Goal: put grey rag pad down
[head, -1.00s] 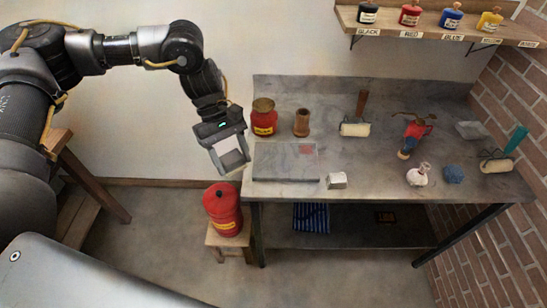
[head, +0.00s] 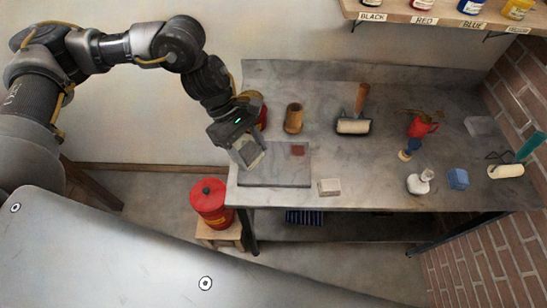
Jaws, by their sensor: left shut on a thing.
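My left gripper (head: 248,156) is over the left end of the bench, above the left edge of a flat grey slab (head: 275,175). It is shut on a pale grey piece, which I take to be the grey rag pad (head: 252,159). The fingers hide much of the pad, and I cannot tell whether it touches the slab. A small dark red patch (head: 298,150) lies at the slab's back right corner. My right gripper is not in view.
A red can (head: 262,115) stands partly hidden behind my gripper. A red canister (head: 210,204) sits on a low stool.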

